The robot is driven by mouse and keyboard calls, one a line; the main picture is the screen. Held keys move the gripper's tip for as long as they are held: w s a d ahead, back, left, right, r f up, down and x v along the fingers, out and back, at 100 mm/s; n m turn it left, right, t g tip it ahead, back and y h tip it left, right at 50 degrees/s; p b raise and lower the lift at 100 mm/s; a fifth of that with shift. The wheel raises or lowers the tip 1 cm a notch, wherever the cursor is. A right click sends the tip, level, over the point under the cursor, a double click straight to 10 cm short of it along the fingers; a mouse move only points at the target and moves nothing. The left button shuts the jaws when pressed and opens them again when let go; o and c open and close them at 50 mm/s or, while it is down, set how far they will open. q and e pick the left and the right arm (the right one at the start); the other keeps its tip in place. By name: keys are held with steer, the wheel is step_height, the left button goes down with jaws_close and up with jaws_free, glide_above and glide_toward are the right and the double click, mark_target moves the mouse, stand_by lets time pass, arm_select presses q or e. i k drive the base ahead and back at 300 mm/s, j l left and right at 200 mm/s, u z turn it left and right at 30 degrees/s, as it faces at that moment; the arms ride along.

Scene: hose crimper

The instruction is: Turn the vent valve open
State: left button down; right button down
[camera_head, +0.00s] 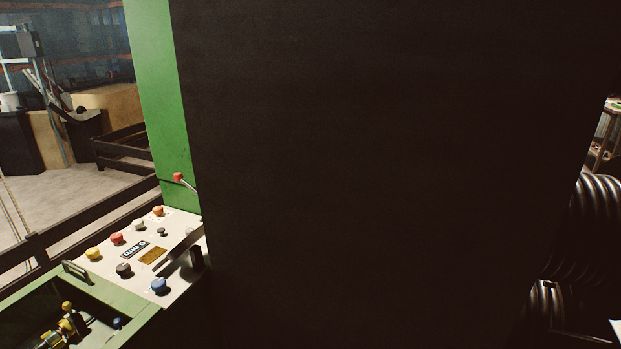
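Neither of my grippers is in view. No part is clearly marked as the vent valve. Yellow valve-like fittings (72,320) sit inside an open green compartment (133,319) at the lower left, partly cut off by the frame edge. A small lever with a red knob (178,177) sticks out beside the green column, above the control panel. I cannot tell which of these is the vent valve, nor whether it is open or shut.
A large dark panel (390,170) fills the middle. A light control panel (153,255) carries several coloured buttons and a display. A green column (160,95) rises behind it. Dark rails (75,232) stand at left, with floor beyond. Dark coiled hoses (597,200) are at right.

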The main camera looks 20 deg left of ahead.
mark_target(116, 238)
steer(key=u, duration=1.45)
